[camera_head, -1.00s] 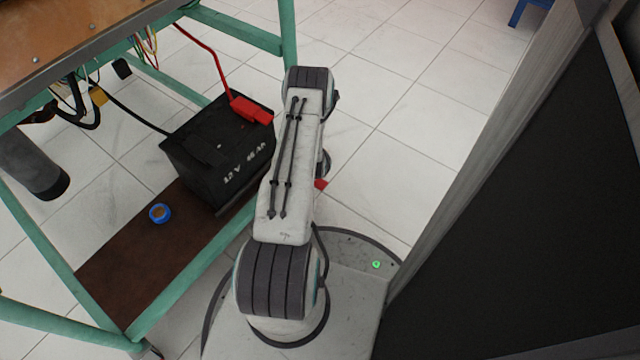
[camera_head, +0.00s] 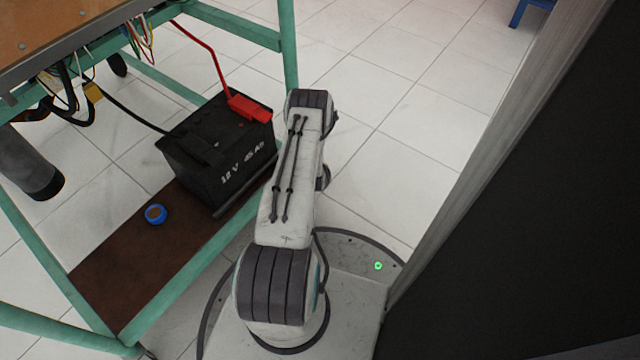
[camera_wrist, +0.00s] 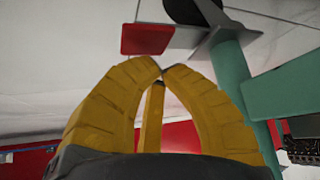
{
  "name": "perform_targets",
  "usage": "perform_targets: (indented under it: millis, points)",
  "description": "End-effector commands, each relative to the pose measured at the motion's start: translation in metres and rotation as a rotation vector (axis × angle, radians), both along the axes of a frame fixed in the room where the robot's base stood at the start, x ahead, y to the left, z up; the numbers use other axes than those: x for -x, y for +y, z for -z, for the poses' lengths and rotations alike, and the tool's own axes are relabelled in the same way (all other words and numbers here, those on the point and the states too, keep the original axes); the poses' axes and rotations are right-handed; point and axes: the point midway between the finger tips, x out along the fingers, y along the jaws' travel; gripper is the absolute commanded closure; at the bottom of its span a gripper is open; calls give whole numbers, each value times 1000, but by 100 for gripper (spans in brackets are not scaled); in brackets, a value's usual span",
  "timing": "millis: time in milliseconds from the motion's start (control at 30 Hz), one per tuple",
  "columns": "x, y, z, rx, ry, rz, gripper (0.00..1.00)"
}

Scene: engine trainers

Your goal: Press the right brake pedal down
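In the wrist view a flat red pedal (camera_wrist: 147,39) sits at the end of a grey plate, beside a dark caster wheel (camera_wrist: 197,8) and the foot of a green leg (camera_wrist: 232,75). My gripper (camera_wrist: 161,67) has yellow fingers whose tips meet, with nothing seen between them. The tips appear just below the red pedal in the picture; I cannot tell whether they touch it. In the head view my arm hides the gripper and the pedal.
The green engine stand (camera_head: 205,270) is at left, with a black battery (camera_head: 215,150) and a blue tape roll (camera_head: 156,214) on its brown shelf (camera_head: 120,285). A large dark panel (camera_head: 510,200) stands close on the right. Tiled floor lies open beyond my arm.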

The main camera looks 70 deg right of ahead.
Motion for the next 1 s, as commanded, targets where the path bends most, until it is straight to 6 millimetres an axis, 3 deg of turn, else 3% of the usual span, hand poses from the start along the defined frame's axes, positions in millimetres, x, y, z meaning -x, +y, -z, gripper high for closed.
perform_targets:
  millis: [167, 200, 267, 1000]
  points:
    - [0, 0, 0, 0, 0, 0, 100]
    - [0, 0, 0, 0, 0, 0, 95]
    - [0, 0, 0, 0, 0, 0, 100]
    - [0, 0, 0, 0, 0, 0, 100]
